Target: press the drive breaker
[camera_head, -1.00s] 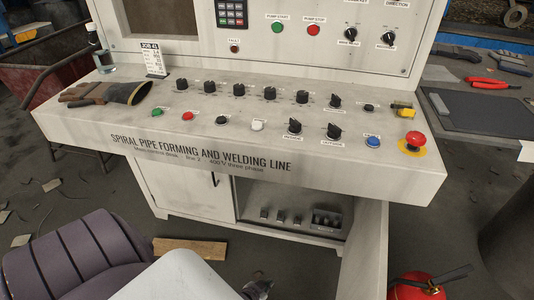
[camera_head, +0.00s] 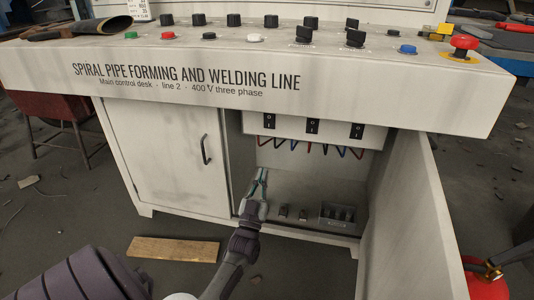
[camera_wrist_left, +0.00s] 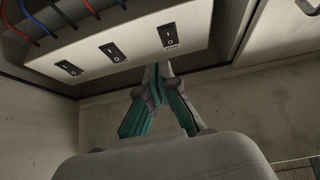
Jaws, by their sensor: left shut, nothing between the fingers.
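Three black rocker breakers sit in a row on a pale box under the desk. In the head view they are the left breaker (camera_head: 269,121), the middle breaker (camera_head: 313,126) and the right breaker (camera_head: 357,131). Their labels are too small to read, so I cannot tell which is the drive breaker. My left gripper (camera_head: 262,175) is shut and empty, inside the open cabinet below the left breaker. In the left wrist view its fingertips (camera_wrist_left: 157,70) are just below the rightmost breaker (camera_wrist_left: 170,36), seemingly apart from it. My right gripper is not in view.
The open cabinet door (camera_head: 415,225) stands to the right, and a closed door (camera_head: 165,155) is on the left. Colored wires (camera_head: 310,150) hang below the breaker box. The desk front (camera_head: 230,80) overhangs the opening.

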